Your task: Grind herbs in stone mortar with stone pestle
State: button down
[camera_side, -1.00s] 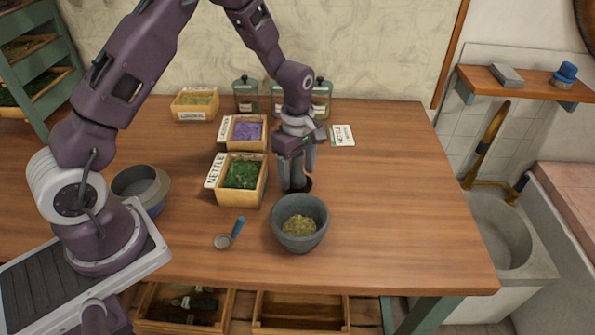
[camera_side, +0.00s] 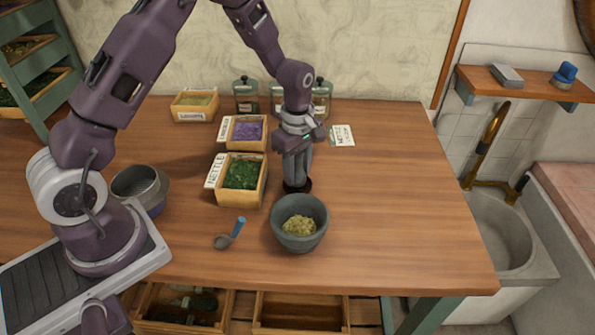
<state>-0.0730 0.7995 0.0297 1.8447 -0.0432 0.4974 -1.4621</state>
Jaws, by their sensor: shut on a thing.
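The grey stone mortar (camera_side: 284,236) stands upright on the wooden table, with yellow-green herbs (camera_side: 298,226) in it. My gripper (camera_side: 296,168) is just behind the mortar, pointing down. It is shut on the grey stone pestle, which is mostly hidden between and behind the fingers. A dark round base or holder (camera_side: 306,187) shows at the fingertips. I cannot tell whether the pestle still rests in it.
A nettle box (camera_side: 239,200) and a lavender box (camera_side: 228,130) stand left of my gripper. A small scoop with a blue handle (camera_side: 237,228) lies left of the mortar. A metal bowl (camera_side: 140,185) is further left. Bottles (camera_side: 246,97) stand behind. The table's right side is clear.

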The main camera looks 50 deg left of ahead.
jog(key=r, duration=0.9)
jog(key=shift+s+d, duration=0.1)
jog(key=shift+d, duration=0.2)
jog(key=s+d+r+m, duration=0.2)
jog(key=s+d+m, duration=0.4)
jog(key=s+d, duration=0.4)
jog(key=shift+w+d+f, duration=0.1)
jog(key=shift+f, duration=1.55)
jog(key=shift+w+d+f, duration=0.15)
jog(key=shift+f, duration=1.45)
jog(key=shift+w+d+f, duration=0.1)
jog(key=shift+f, duration=1.55)
jog(key=shift+f, duration=0.35)
